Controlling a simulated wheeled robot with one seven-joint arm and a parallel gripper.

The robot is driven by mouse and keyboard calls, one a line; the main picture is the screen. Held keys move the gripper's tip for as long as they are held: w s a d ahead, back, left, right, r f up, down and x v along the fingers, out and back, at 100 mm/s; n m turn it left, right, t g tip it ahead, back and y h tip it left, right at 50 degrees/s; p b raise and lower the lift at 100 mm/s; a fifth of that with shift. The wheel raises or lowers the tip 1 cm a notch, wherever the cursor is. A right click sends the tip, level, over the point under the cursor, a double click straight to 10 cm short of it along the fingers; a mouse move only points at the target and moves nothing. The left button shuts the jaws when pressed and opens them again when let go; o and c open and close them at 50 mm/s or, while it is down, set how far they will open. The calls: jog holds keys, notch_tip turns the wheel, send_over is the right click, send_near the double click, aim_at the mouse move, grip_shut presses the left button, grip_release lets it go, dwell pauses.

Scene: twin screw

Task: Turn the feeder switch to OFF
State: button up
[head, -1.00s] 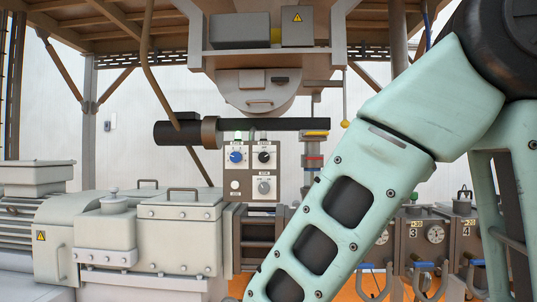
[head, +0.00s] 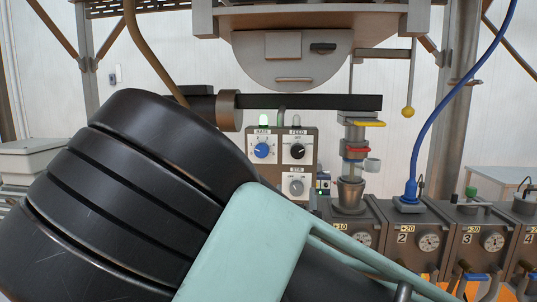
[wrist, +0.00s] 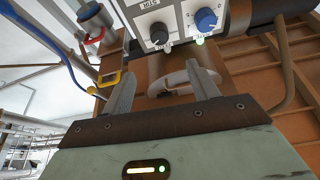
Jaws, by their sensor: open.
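The feeder switch is a black knob (head: 297,151) under a FEED label on the grey control panel (head: 278,178). Its white pointer seems to point right, but the exact setting is too small to read. A blue knob (head: 261,150) is to its left and a grey knob (head: 296,187) below it. In the wrist view the panel appears upside down, with the black knob (wrist: 158,33) beyond my fingertips and the blue knob (wrist: 205,20) to its right. My gripper (wrist: 161,70) is open and empty, apart from the knobs. It is not visible in the head view.
A green lamp (head: 263,120) is lit above the blue knob; the lamp (head: 296,119) above FEED looks unlit. A dark horizontal bar (head: 310,102) runs just above the panel. A feed column with coloured handles (head: 357,152) stands right of it. Gauge boxes (head: 425,240) line the lower right.

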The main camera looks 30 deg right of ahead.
aim_at(298, 153)
jog(key=p+x, duration=0.7)
jog(key=x, duration=0.7)
jog(key=shift+w+d+r, duration=0.15)
jog(key=shift+w+r, duration=0.1)
jog(key=shift+w+d+r, duration=0.1)
jog(key=shift+w+d, duration=0.35)
jog(key=shift+w, duration=0.2)
jog(key=c, duration=1)
